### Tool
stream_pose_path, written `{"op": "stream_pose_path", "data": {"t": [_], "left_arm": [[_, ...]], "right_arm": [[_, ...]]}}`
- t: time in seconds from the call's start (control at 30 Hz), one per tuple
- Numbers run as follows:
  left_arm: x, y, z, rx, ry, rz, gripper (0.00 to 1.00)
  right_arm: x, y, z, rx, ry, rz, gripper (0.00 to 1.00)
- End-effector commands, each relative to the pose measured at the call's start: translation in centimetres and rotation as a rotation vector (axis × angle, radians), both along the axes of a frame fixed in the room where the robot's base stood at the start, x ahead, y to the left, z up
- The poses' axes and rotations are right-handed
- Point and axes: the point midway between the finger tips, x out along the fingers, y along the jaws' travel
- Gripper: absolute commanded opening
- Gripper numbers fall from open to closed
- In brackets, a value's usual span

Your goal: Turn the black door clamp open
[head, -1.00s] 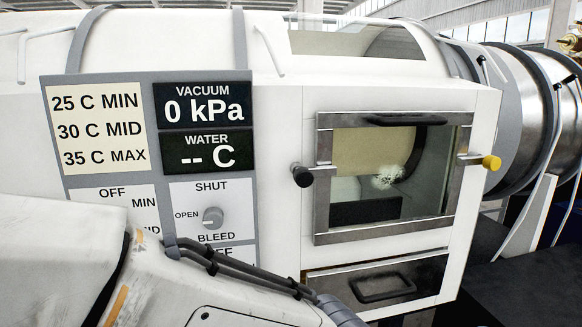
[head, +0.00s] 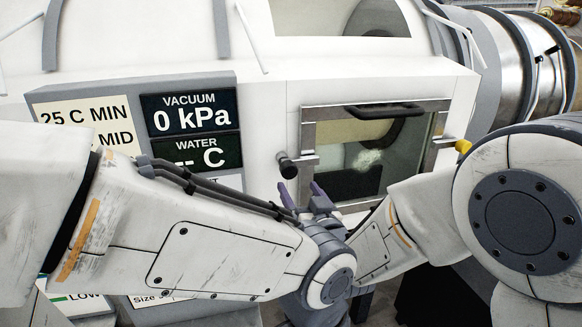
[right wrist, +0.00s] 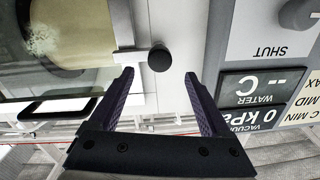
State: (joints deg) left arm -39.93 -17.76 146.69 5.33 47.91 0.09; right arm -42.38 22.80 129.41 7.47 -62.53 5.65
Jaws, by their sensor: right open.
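The black door clamp (head: 288,167) is a dark round knob on a short metal bar at the left edge of the oven-like door (head: 375,155). The bar reaches from the knob onto the door's metal frame. The clamp also shows in the right wrist view (right wrist: 159,59), its bar running left over the frame. My right gripper (head: 301,190) is open and empty, with purple fingers just below the knob in the head view. In the right wrist view its fingertips (right wrist: 158,76) lie either side of the knob's line, apart from it. My left gripper cannot be made out.
A yellow-knobbed clamp (head: 463,146) sits at the door's right edge. The door has a dark handle (head: 378,110) along its top. A panel with a vacuum display (head: 190,114) stands left of the door. My left forearm covers much of the lower panel.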

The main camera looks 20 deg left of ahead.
Motion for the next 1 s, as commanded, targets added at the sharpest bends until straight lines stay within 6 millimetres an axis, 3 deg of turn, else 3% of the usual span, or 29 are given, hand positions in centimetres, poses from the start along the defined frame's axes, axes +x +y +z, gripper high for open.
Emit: {"op": "stream_pose_path", "data": {"t": [0.1,0.4,0.83,0.87,1.0], "left_arm": [[0.0,0.0,1.8,0.000,0.000,-0.002,0.50],[0.0,0.0,4.1,0.000,-0.001,-0.007,0.50],[0.0,0.0,4.3,0.000,-0.001,-0.008,0.50],[0.0,0.0,4.3,0.000,-0.001,-0.008,0.50],[0.0,0.0,4.3,0.000,-0.001,-0.008,0.50]], "right_arm": [[2.0,1.4,0.4,-0.002,0.003,-0.001,0.81],[5.8,4.0,0.3,-0.001,0.002,-0.002,0.81],[6.6,4.7,0.0,-0.002,0.001,-0.001,0.81],[6.6,4.7,0.0,-0.001,0.002,-0.001,0.74],[6.6,4.7,0.0,-0.001,0.002,-0.001,0.20]]}}
